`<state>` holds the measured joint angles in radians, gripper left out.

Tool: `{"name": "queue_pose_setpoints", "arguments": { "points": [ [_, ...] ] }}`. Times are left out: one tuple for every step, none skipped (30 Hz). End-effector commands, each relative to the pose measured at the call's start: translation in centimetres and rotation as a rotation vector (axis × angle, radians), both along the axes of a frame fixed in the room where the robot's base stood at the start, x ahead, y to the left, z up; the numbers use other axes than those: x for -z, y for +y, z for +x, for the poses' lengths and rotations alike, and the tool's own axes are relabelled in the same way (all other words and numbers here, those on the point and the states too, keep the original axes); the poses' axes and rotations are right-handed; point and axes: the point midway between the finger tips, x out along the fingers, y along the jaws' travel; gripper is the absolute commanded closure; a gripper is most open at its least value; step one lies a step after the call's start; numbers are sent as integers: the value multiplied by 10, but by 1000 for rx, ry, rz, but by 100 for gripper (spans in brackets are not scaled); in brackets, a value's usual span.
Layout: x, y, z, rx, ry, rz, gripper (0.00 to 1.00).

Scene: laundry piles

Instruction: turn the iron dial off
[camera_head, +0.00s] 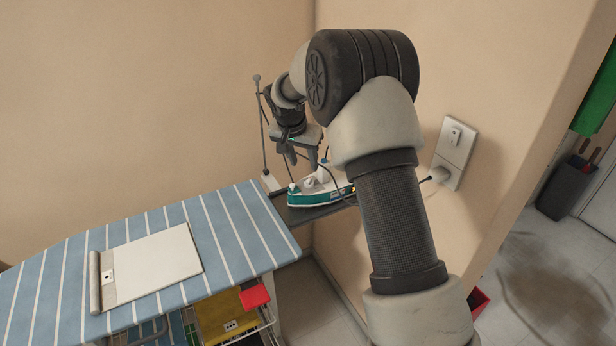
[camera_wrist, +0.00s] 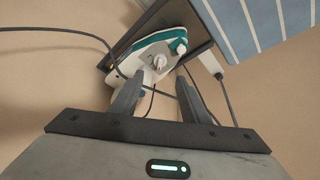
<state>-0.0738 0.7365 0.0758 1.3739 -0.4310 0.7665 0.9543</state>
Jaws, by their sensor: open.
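The iron (camera_head: 315,194) is white and teal and lies flat on a dark rest (camera_head: 312,212) at the end of the ironing board. Its light dial (camera_wrist: 159,61) stands up from the iron's top in the wrist view, between and just beyond my fingertips. The dial's marks are too small to read. My gripper (camera_head: 305,160) is open above the iron, pointing down at it. In the wrist view the two fingers of my gripper (camera_wrist: 159,74) are spread and hold nothing. My arm hides the iron's right end in the head view.
The blue striped ironing board (camera_head: 235,230) bears a folded pale cloth or board (camera_head: 160,268). A thin upright post (camera_head: 262,125) stands behind the iron. A cord (camera_wrist: 60,30) runs by the iron. A plug sits in a wall outlet (camera_head: 455,145) at right.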

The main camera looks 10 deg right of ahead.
Motion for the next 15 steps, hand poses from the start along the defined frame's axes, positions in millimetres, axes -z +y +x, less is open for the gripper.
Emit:
{"name": "queue_pose_setpoints", "arguments": {
  "points": [
    [12,-3,3,0,5,-1,59],
    [18,-4,6,0,4,0,59],
    [26,-6,8,1,4,0,59],
    [32,-7,10,1,4,0,59],
    [38,-9,12,0,3,1,59],
    [45,-10,15,0,2,0,59],
    [51,-11,17,0,2,0,59],
    [55,-12,19,0,2,0,59],
    [62,-13,21,0,3,1,59],
    [66,-14,22,0,2,1,59],
    [69,-15,24,0,1,1,59],
    [74,-17,26,-1,1,0,59],
    [77,-17,27,-1,2,-1,59],
    [79,-18,28,-1,1,-1,59],
    [82,-19,29,-1,2,-1,59]
  ]
}}
